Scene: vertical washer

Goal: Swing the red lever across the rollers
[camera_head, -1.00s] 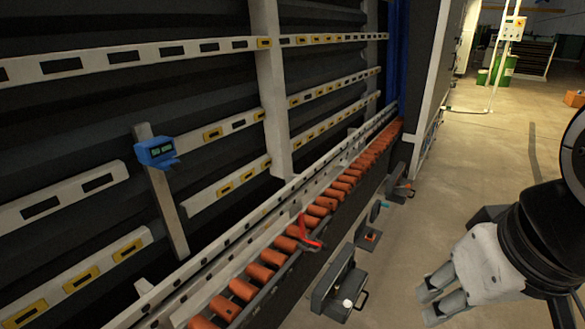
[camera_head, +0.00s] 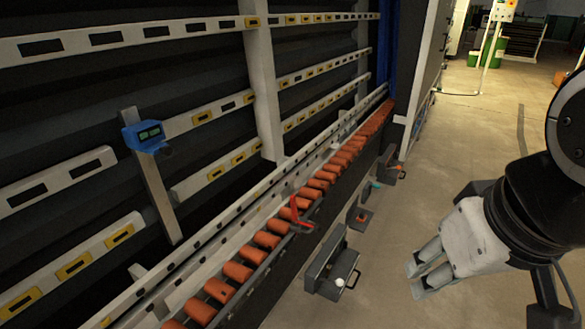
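The red lever (camera_head: 296,213) stands at the front edge of the roller row, with its arm pointing up and its foot at the dark rail. The orange rollers (camera_head: 267,240) run in a line from the lower left to the upper right. My gripper (camera_head: 418,281) is at the lower right, over the floor, well to the right of the lever and apart from it. Its two pale fingers point left and lie close together. I cannot tell whether a gap is left between them. No object shows in them.
Below the rollers, a dark bracket box (camera_head: 333,273) with a handle sticks out between the lever and my gripper. Smaller brackets (camera_head: 391,168) sit farther along. A blue device (camera_head: 146,137) is on a post at left.

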